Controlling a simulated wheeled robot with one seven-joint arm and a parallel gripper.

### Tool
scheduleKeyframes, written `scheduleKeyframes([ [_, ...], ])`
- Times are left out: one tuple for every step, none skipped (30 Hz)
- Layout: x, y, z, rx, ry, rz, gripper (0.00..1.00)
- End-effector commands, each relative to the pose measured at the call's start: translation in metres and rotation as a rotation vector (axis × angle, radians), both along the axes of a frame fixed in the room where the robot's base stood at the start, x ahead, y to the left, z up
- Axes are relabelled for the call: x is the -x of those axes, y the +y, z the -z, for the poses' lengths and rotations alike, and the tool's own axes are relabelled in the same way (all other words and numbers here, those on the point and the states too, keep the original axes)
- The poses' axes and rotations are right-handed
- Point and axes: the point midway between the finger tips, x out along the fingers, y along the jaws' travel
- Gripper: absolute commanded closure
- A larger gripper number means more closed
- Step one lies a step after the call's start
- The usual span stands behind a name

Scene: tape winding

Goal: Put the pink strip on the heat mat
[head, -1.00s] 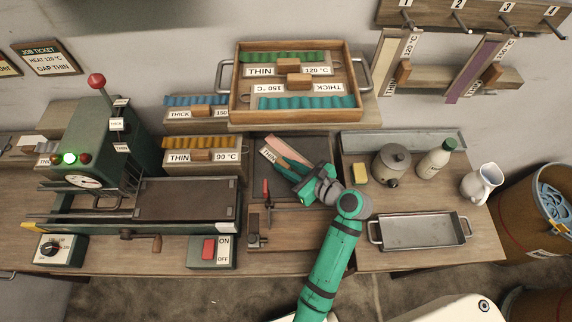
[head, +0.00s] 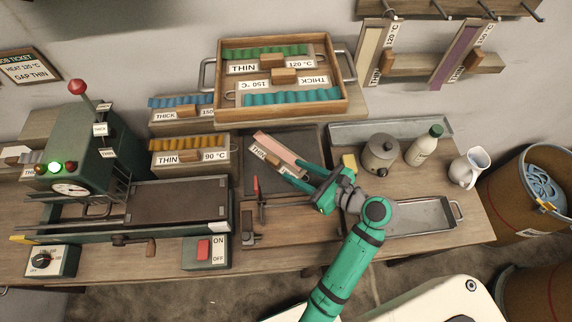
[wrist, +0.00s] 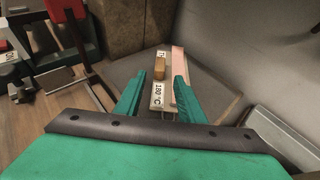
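The pink strip (head: 277,148) lies with a tan holder labelled THIN on a dark square tray (head: 308,140). In the wrist view the pink strip (wrist: 178,62) runs along the right of the holder, whose label reads 180 °C (wrist: 157,96). My gripper (head: 291,170) is open just in front of the strip, with its fingers low over the tray. In the wrist view the holder's wooden block shows between the fingertips of the gripper (wrist: 160,78), with no clear contact. The dark brown plate (head: 180,202) on the green machine looks like the heat mat and is bare.
A red-handled tool (head: 258,195) stands left of my gripper. An ON/OFF switch box (head: 206,252) sits in front of the machine. A pot (head: 381,155), a bottle (head: 424,146) and a metal pan (head: 445,216) are on the right. A wooden tray (head: 340,95) of strips is behind.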

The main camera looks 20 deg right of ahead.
Motion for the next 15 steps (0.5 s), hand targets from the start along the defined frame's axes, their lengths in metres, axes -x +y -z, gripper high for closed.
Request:
scheduleKeyframes([
  [0.006,-0.004,-0.003,0.001,-0.001,0.003,0.64],
  [0.009,-0.006,-0.004,0.001,0.0,0.002,0.64],
  [0.012,-0.008,-0.006,0.001,0.0,0.002,0.64],
  [0.015,-0.009,-0.007,0.001,0.0,0.002,0.64],
  [0.017,-0.01,-0.008,0.0,0.0,0.002,0.64],
  [0.019,-0.011,-0.009,-0.001,-0.001,0.002,0.64],
  [0.02,-0.012,-0.01,-0.001,-0.001,0.002,0.64],
  [0.021,-0.012,-0.01,-0.001,-0.001,0.002,0.64],
  [0.022,-0.013,-0.011,-0.001,-0.001,0.002,0.64],
  [0.023,-0.013,-0.011,-0.001,-0.001,0.001,0.64],
  [0.023,-0.013,-0.011,-0.001,-0.001,0.001,0.64],
  [0.023,-0.013,-0.011,-0.001,-0.001,0.001,0.64],
  [0.023,-0.013,-0.011,-0.001,-0.001,0.001,0.64],
  [0.023,-0.013,-0.011,-0.001,-0.001,0.001,0.64],
  [0.023,-0.013,-0.011,-0.001,-0.001,0.001,0.64],
])
